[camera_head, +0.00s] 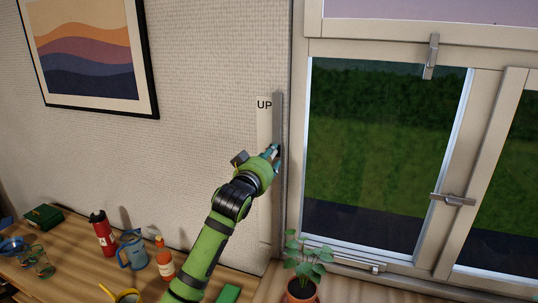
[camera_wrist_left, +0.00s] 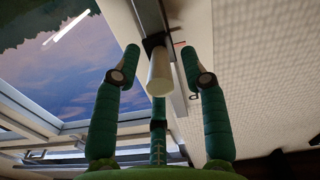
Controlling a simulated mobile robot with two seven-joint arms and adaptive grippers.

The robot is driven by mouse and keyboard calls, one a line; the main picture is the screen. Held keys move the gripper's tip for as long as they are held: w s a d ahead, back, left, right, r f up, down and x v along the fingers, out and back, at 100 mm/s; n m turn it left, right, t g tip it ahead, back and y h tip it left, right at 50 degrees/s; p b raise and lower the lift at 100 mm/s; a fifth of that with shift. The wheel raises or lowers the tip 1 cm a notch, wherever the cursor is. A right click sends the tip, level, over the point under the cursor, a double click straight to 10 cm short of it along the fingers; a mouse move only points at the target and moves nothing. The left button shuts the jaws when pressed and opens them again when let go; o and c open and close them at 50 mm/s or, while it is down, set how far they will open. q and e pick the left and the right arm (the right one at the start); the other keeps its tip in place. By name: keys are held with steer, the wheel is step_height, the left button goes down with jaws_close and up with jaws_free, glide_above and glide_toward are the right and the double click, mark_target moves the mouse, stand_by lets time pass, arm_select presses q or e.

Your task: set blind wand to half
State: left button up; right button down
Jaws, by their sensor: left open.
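A pale cylindrical wand handle (camera_wrist_left: 159,72) shows in the left wrist view, attached to a dark mount beside a grey vertical rail. My left gripper (camera_wrist_left: 159,54) is open, with one green finger on each side of the handle and a visible gap on both sides. In the head view my left gripper (camera_head: 273,152) is at the grey rail (camera_head: 279,190) beside the window, and it hides the handle. A pale strip marked "UP" (camera_head: 264,105) runs down the wall left of the rail. My right gripper is in neither view.
A wooden surface (camera_head: 75,282) below holds a red bottle (camera_head: 103,232), a blue pitcher (camera_head: 133,252), an orange-topped bottle (camera_head: 164,262) and glasses. A potted plant (camera_head: 301,285) stands under the window (camera_head: 385,150). A framed picture (camera_head: 90,50) hangs at left.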

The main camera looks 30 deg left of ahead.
arm_select(q)
jaws_close()
step_height(320, 180, down, 14)
steer(key=b, duration=0.8)
steer(key=shift+r, duration=0.25)
jaws_free()
steer(key=shift+r, duration=0.2)
